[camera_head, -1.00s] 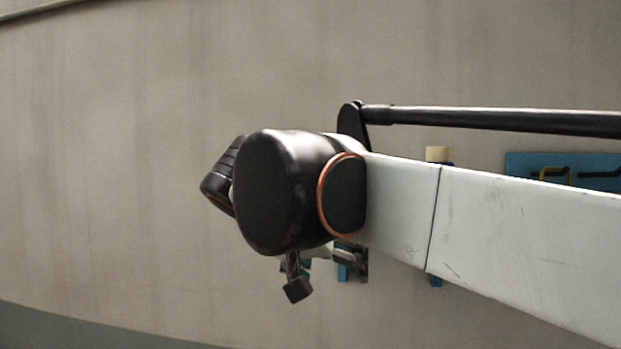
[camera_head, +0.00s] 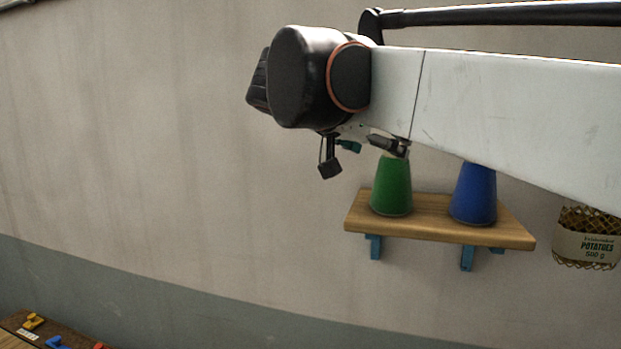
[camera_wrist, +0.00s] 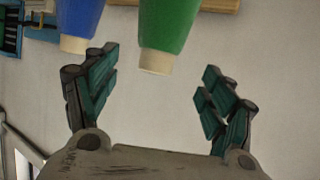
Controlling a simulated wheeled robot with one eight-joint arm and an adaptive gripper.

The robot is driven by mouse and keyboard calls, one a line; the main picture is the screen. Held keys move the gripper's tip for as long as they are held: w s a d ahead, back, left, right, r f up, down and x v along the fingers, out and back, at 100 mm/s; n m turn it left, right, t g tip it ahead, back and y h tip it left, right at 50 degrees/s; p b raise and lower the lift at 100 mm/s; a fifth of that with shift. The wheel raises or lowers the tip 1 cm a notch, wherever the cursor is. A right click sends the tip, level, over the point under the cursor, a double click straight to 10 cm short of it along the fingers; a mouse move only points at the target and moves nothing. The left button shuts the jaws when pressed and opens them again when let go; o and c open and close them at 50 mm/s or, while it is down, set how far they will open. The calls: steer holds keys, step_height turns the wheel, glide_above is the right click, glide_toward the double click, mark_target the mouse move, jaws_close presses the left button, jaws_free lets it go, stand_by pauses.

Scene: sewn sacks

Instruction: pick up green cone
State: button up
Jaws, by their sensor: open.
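The green cone (camera_head: 391,186) stands upright on a wooden wall shelf (camera_head: 432,230); its top is hidden behind my gripper in the head view. In the wrist view the green cone (camera_wrist: 167,30) shows a pale tip pointing toward my gripper, in the gap between the fingers and nearer the left one. My gripper (camera_wrist: 160,97) is open and empty, its teal-padded fingers spread wide. The tip looks close to the finger gap, but I cannot tell its depth. In the head view my gripper (camera_head: 365,147) is partly hidden by my wrist, just above the cone.
A blue cone (camera_head: 474,194) stands to the right on the same shelf; it also shows left in the wrist view (camera_wrist: 80,20). A net bag of potatoes (camera_head: 587,238) hangs further right. Small coloured items (camera_head: 57,342) lie at bottom left. The wall left is clear.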

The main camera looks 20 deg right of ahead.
mark_target(393, 177)
steer(key=p+x, duration=0.2)
steer(key=x, duration=0.4)
steer(key=shift+d, duration=0.35)
steer(key=c, duration=1.6)
